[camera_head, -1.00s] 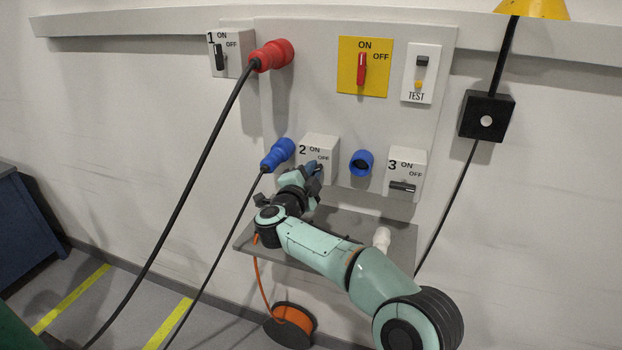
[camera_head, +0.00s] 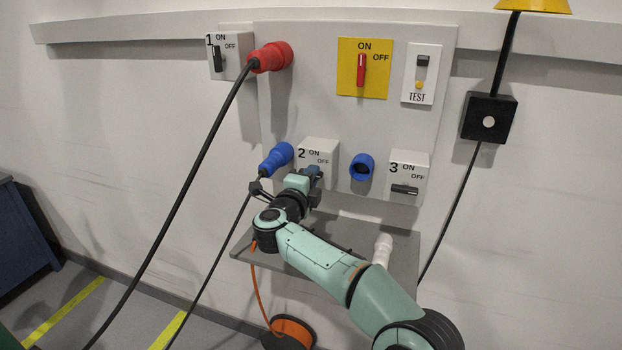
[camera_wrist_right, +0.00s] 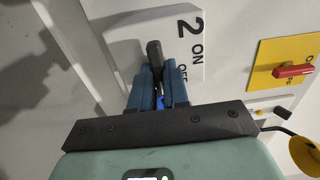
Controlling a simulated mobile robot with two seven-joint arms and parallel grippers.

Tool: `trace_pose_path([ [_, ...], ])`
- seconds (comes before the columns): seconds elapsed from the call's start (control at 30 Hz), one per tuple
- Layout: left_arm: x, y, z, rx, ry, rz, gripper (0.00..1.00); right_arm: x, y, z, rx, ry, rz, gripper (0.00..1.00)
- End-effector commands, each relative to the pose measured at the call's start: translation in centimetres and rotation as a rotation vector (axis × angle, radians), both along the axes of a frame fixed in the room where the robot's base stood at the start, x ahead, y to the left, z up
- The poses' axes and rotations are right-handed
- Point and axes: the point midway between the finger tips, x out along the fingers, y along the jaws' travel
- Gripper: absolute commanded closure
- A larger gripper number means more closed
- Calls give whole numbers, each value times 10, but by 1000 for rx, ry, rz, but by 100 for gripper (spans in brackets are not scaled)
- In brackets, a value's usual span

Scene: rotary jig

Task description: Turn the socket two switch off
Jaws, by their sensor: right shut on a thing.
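The socket two switch box (camera_head: 325,147), white and marked 2, ON and OFF, is low on the wall panel. My right gripper (camera_head: 314,174) is at its lower front and hides the handle in the head view. In the right wrist view, the blue fingers of my right gripper (camera_wrist_right: 158,90) are shut on the black switch handle (camera_wrist_right: 154,52). The handle sticks out beyond the fingertips, roughly lengthwise with them, beside the "2 ON OFF" lettering. A blue plug (camera_head: 277,158) with a black cable is beside the box. My left gripper is not in view.
Switch box 3 (camera_head: 409,173) and an open blue socket (camera_head: 361,167) are to the right. A grey shelf (camera_head: 404,250) with a white object (camera_head: 382,248) is below. A red plug (camera_head: 270,57) and its hanging cable are at upper left; a yellow switch plate (camera_head: 350,82) is above.

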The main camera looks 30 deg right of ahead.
Motion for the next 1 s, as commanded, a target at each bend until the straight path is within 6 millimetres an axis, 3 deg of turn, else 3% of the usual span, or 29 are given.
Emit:
trace_pose_path([
  [0.3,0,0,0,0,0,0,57,0,0,0,5,-5,0,100],
  [0.33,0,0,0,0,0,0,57,0,0,0,5,-5,0,75],
  [0.4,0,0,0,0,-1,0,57,0,0,0,5,-4,0,60],
  [0.77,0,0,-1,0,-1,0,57,-3,4,0,3,-2,2,60],
  [1.0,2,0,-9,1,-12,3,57,-30,37,-1,3,-2,6,60],
])
